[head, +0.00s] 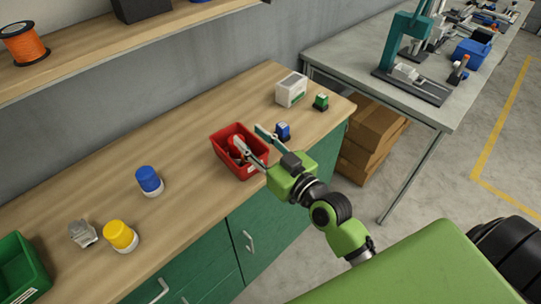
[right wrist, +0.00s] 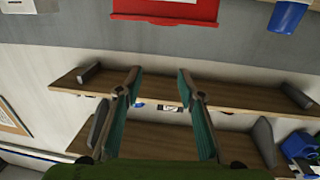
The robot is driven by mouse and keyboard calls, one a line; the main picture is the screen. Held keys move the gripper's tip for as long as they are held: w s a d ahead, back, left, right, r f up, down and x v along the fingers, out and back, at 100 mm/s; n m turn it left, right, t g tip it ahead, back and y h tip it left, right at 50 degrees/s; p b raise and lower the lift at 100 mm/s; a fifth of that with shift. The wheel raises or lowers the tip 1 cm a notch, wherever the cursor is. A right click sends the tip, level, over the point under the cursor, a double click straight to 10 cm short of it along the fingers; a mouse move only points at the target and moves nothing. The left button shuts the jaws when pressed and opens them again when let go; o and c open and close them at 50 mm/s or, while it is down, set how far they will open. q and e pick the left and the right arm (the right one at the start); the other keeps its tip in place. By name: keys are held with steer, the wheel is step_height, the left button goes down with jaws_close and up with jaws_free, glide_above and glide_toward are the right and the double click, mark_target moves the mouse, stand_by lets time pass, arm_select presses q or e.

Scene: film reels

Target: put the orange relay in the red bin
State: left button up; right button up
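The red bin (head: 222,153) stands on the wooden bench in the head view. A rounded red-orange thing (head: 236,142) shows inside it, partly covered by a finger; I cannot tell whether it is the orange relay. No other orange relay shows clearly. My right gripper (head: 247,133) is open above the bin's right side, one finger across the bin and the other beyond its right rim. In the right wrist view its fingers (right wrist: 158,76) are wide apart with nothing held between them. My left gripper is not in view.
A blue relay-like block (head: 283,128) is close to the right finger. A green block (head: 321,101) and white box (head: 291,90) stand farther right.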

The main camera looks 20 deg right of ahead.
steer(key=b+v, duration=0.1)
steer(key=v, duration=0.7)
steer(key=shift+s+b, duration=0.2)
steer(key=shift+b, duration=0.15)
steer(key=shift+d, duration=0.1)
steer(key=s+d+f+m+g+h, duration=0.1)
steer(key=s+f+g, duration=0.15)
steer(key=f, duration=1.15)
steer(key=s+d+f+g+h, duration=0.1)
steer(key=s+f+g, duration=0.15)
steer(key=f, duration=1.05)
steer(key=s+d+f+m+g+h, duration=0.1)
steer(key=s+d+f+g, duration=0.15)
steer(key=f, duration=1.15)
steer(key=s+f+g, duration=0.4)
steer(key=s+f, duration=0.7)
steer(key=s, duration=0.4)
steer(key=s+a+f+n+g+h, duration=0.1)
steer(key=s+f+g, duration=0.4)
steer(key=s+f, duration=0.6)
steer(key=s, duration=0.4)
steer(key=shift+a+f+h, duration=0.2)
steer(key=shift+f+h, duration=0.1)
steer(key=shift+f, duration=0.1)
